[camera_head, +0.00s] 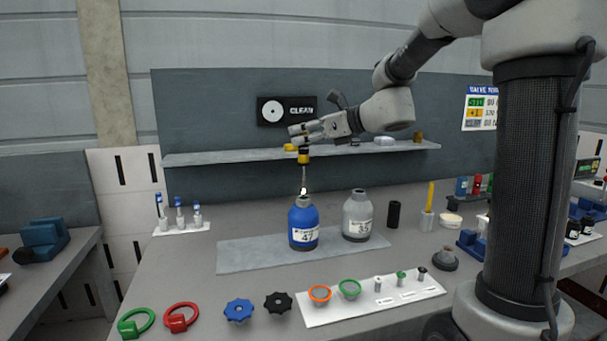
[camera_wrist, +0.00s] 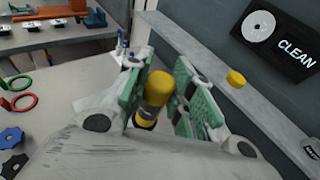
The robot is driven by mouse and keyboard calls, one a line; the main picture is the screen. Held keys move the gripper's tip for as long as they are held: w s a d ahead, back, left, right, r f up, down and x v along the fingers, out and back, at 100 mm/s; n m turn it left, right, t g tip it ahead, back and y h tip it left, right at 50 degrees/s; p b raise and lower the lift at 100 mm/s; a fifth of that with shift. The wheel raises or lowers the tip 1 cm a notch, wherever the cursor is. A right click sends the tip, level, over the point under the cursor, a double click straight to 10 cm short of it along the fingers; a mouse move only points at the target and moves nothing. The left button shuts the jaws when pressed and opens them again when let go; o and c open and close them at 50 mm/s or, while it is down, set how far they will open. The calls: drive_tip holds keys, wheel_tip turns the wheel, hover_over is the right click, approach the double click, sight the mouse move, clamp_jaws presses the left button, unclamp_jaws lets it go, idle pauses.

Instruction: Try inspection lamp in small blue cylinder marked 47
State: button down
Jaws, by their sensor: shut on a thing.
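The small blue cylinder (camera_head: 304,224) marked 47 stands upright on a grey mat (camera_head: 236,257) on the bench, its neck facing up. My gripper (camera_head: 304,148) is shut on the yellow and black handle of the inspection lamp (camera_head: 304,158). The lamp hangs upright with its thin rod pointing down, and its lit tip is at or just above the blue cylinder's neck. I cannot tell whether the tip is inside the opening. In the wrist view the yellow handle (camera_wrist: 157,90) sits between the green-padded fingers; the cylinder is hidden there.
A grey cylinder (camera_head: 357,215) marked 33 stands close to the right of the blue one. A shelf (camera_head: 230,157) runs behind. Handwheels and rings lie in front, with a white fittings board (camera_head: 340,313). A black cylinder (camera_head: 394,214) stands to the right.

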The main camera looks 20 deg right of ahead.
drive_tip(key=shift+r, duration=2.05)
